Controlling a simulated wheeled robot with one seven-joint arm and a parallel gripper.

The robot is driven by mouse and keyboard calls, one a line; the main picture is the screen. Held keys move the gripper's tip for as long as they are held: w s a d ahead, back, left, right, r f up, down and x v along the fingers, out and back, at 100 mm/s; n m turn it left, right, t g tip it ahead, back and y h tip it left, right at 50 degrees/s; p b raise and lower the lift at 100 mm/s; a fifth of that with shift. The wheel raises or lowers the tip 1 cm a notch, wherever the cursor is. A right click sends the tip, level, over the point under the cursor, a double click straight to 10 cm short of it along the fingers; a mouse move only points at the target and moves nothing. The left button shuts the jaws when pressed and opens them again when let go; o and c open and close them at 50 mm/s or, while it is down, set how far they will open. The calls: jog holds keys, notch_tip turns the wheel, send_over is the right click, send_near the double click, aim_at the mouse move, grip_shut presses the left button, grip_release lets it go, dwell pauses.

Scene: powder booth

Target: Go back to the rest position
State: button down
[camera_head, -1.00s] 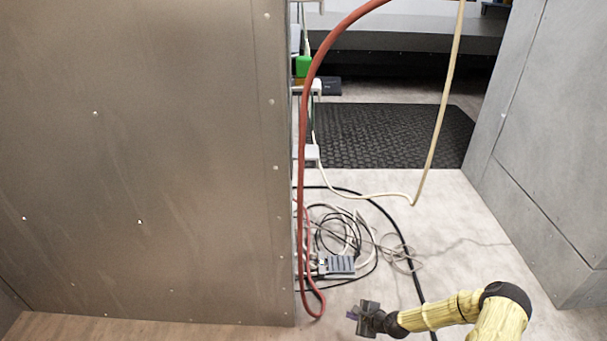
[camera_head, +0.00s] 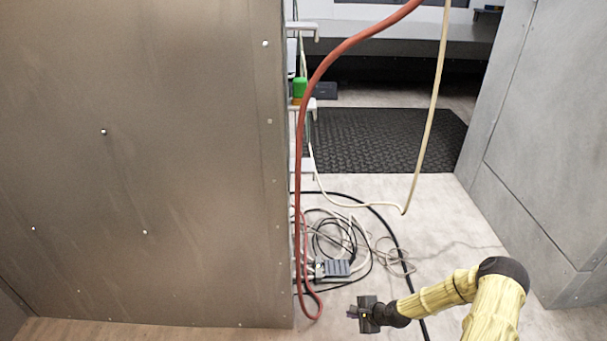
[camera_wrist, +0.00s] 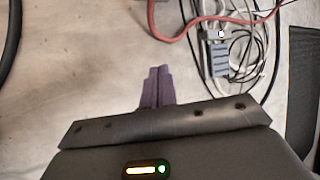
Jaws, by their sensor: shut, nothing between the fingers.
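My gripper (camera_head: 353,313) is at the lower middle right of the head view, at the end of my yellow-sleeved arm. It points left, above the pale floor, and holds nothing. In the wrist view its two purple fingers (camera_wrist: 156,86) lie side by side, closed together, with bare floor beyond them. The arm is bent, with its dark elbow joint at the lower right of the head view.
A large metal panel (camera_head: 150,160) fills the left. A red hose (camera_head: 300,170) hangs at its edge. Tangled cables and a grey power strip (camera_head: 334,268) lie on the floor near my gripper. A black mat (camera_head: 390,140) lies behind; a grey cabinet (camera_head: 545,150) stands right.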

jog(key=s+r+n+g+h+p, duration=0.1)
jog(key=s+r+n+h+p, duration=0.2)
jog(key=r+p, duration=1.1)
jog(key=s+d+r+n+g+p, duration=0.15)
jog(key=r+n+p, duration=0.35)
jog(key=r, duration=1.7)
jog(key=s+r+n+g+h+p, duration=0.1)
jog(key=s+r+n+h+p, duration=0.15)
jog(key=r+p, duration=1.2)
jog(key=s+a+r+n+p, duration=0.1)
jog(key=s+r+p, duration=0.3)
jog(key=r, duration=0.7)
jog(key=s+r+n+p, duration=0.2)
jog(key=s+r+p, duration=0.2)
jog(key=r, duration=0.8)
jog(key=s+a+r+n+p, duration=0.1)
jog(key=s+r+p, duration=0.3)
jog(key=r, duration=0.8)
jog(key=shift+s+a+r+n+t+p, duration=0.2)
jog(key=shift+s+a+n+t+p, duration=0.2)
jog(key=shift+n, duration=0.35)
jog(key=shift+w, duration=0.1)
